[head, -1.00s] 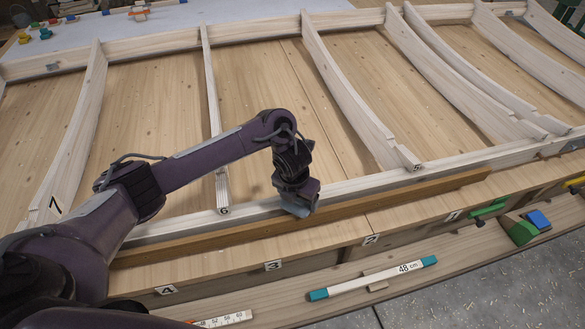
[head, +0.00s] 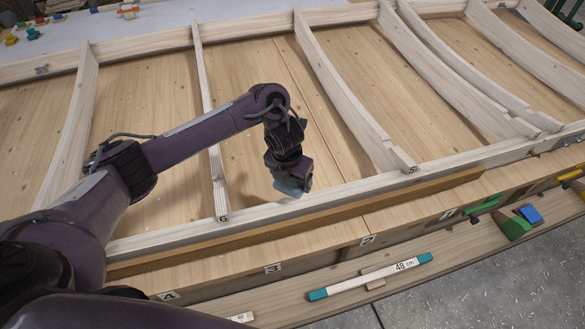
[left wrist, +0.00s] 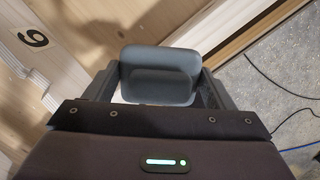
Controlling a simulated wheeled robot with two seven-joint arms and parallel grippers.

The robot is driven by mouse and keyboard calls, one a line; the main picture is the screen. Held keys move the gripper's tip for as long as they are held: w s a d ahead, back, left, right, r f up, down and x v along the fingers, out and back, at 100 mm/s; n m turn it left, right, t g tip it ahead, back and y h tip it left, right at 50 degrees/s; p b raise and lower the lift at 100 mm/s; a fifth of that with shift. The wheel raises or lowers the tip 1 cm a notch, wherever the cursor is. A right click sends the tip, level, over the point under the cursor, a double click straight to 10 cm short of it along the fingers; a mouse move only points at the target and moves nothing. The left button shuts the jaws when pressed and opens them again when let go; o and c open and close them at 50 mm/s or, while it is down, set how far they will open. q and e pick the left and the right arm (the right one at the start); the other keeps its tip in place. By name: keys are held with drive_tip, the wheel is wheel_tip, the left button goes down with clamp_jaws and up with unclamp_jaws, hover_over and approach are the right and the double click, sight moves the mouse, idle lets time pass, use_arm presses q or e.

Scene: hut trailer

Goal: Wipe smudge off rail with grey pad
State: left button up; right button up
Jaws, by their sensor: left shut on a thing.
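My left gripper (head: 290,178) is shut on the grey pad (head: 292,188). The pad is at or just above the far edge of the pale wooden rail (head: 350,186); I cannot tell if they touch. In the left wrist view the pad (left wrist: 160,74) is a rounded dark grey block between the fingers, and it hides part of what lies behind it. I can make out no smudge on the visible rail; any mark under the pad is hidden. My right gripper is not in view.
Pale curved ribs (head: 335,90) stand across the wooden panel on both sides of my left gripper. A brown strip (head: 400,203) runs along the rail's near side. A teal-ended 48 cm stick (head: 365,279) and a green block (head: 514,228) lie on the lower shelf.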

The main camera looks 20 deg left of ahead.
use_arm(q)
drive_tip(key=shift+r+p, duration=0.5)
drive_tip(key=shift+r, duration=0.7)
